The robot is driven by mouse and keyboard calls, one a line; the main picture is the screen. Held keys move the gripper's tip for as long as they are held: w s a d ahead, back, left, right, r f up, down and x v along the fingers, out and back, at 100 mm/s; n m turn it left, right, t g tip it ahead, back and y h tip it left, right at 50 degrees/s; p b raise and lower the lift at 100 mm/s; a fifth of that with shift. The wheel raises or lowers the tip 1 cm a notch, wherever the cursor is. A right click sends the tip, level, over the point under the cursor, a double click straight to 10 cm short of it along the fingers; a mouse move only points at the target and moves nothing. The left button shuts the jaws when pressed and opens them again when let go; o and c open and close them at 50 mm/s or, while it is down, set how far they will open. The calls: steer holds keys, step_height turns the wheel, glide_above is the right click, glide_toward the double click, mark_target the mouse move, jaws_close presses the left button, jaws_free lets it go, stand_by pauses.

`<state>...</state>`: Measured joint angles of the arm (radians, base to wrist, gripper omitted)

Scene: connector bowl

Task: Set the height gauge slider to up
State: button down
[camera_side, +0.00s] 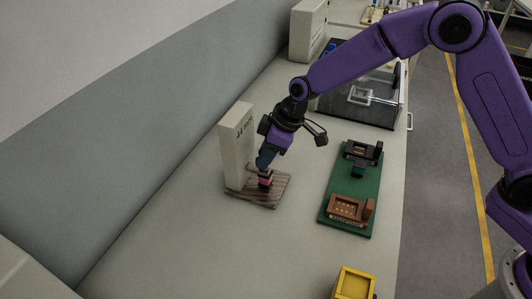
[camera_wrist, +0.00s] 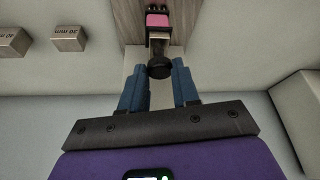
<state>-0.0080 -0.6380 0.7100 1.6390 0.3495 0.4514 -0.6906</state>
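The height gauge is a pale upright block (camera_side: 237,150) on a wood-grain base (camera_side: 266,201) in the side view. Its pink slider part (camera_side: 265,182) shows low, just under my fingertips, and in the wrist view it shows as a pink block (camera_wrist: 158,19) at the top. A round black knob (camera_wrist: 160,67) lies below the pink block there. My gripper (camera_side: 265,162) points down at the front of the gauge. In the wrist view its blue fingers are apart, with the knob between or just beyond their tips; I cannot tell whether they touch it.
A green board (camera_side: 351,190) with a black fixture (camera_side: 362,153) and a brown fixture (camera_side: 349,209) lies to the right. A yellow bin (camera_side: 354,283) stands at the front. Small marked blocks (camera_wrist: 68,38) show left in the wrist view. The bench at front left is clear.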

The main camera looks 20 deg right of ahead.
steer(key=shift+r, duration=1.55)
steer(key=c, duration=0.8)
jaws_free()
steer(key=v, duration=1.7)
steer(key=shift+w+r, duration=0.1)
steer(key=shift+r, duration=0.15)
